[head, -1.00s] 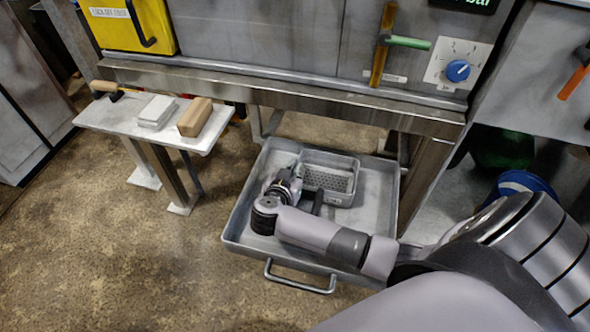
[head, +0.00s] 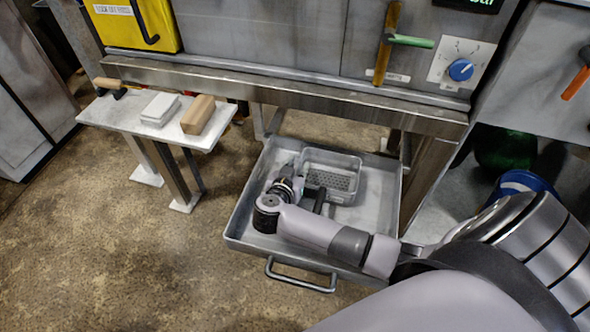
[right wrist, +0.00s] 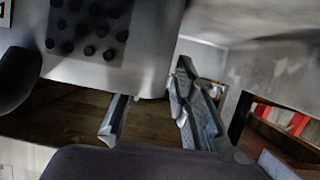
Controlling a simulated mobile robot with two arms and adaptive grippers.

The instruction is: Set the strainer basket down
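The strainer basket (head: 346,163), a grey rectangular box with a perforated bottom, sits upright inside the large grey metal pan (head: 240,212), toward its back. A black bar (head: 319,201) sticks out at its front. My right gripper (head: 290,170) is beside the basket's left wall, low over the pan. In the right wrist view, its two fingers (right wrist: 157,112) stand apart with nothing visible between them. A grey surface with dark holes (right wrist: 90,28), apparently the basket, is beyond them. My own wrist hides part of the pan. My left gripper is not in view.
The pan has a front handle (head: 300,280) and raised walls. A steel frame (head: 290,100) overhangs its back. A small side table (head: 115,115) at left holds a white block (head: 160,108) and a brown block (head: 198,114). A blue bucket (head: 522,185) stands at right.

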